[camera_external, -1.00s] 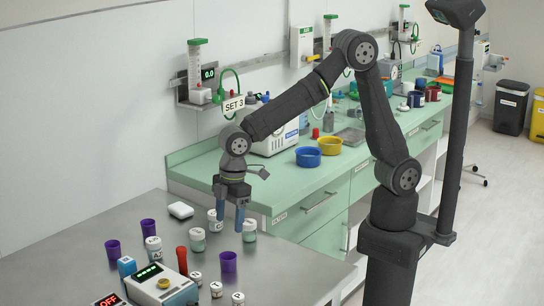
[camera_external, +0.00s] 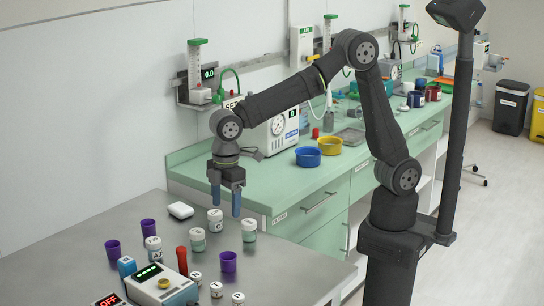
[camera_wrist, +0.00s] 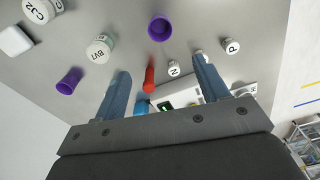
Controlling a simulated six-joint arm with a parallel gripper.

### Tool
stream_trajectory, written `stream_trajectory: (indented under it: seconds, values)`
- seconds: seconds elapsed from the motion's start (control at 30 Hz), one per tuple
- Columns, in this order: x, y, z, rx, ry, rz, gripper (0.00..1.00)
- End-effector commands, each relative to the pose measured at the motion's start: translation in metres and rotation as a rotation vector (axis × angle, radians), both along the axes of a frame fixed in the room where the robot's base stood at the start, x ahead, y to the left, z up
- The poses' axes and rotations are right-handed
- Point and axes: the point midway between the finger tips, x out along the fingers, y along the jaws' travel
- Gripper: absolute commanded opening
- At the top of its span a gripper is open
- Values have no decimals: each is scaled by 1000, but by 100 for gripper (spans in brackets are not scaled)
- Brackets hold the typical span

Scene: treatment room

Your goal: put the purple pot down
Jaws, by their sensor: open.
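Three purple pots stand on the grey metal table: one at the left (camera_external: 112,250), one behind it (camera_external: 148,227) and one nearer the front (camera_external: 228,262). The wrist view shows one purple pot (camera_wrist: 160,28) at top centre and another (camera_wrist: 69,81) at left. My gripper (camera_external: 226,203) is open and empty, with its blue fingers pointing down above the back of the table, behind and above the front pot. In the wrist view, its fingers (camera_wrist: 160,66) stand apart with no pot between them. I cannot tell which pot the task means.
White-lidded jars (camera_external: 197,240) stand below and around my gripper. A white case (camera_external: 180,210) lies at the back. The right of the table is clear.

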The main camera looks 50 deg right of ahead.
Motion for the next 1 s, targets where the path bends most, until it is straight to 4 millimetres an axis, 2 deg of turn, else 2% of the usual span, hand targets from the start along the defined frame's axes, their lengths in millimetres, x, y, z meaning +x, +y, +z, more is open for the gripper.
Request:
stream_trajectory:
  seconds: [0.17, 0.6, 1.0]
  values:
    - [3, 4, -10, -42, 7, -1, 68]
    - [2, 3, -100, -42, 8, -1, 68]
    - [0, 3, -139, -41, 8, -1, 68]
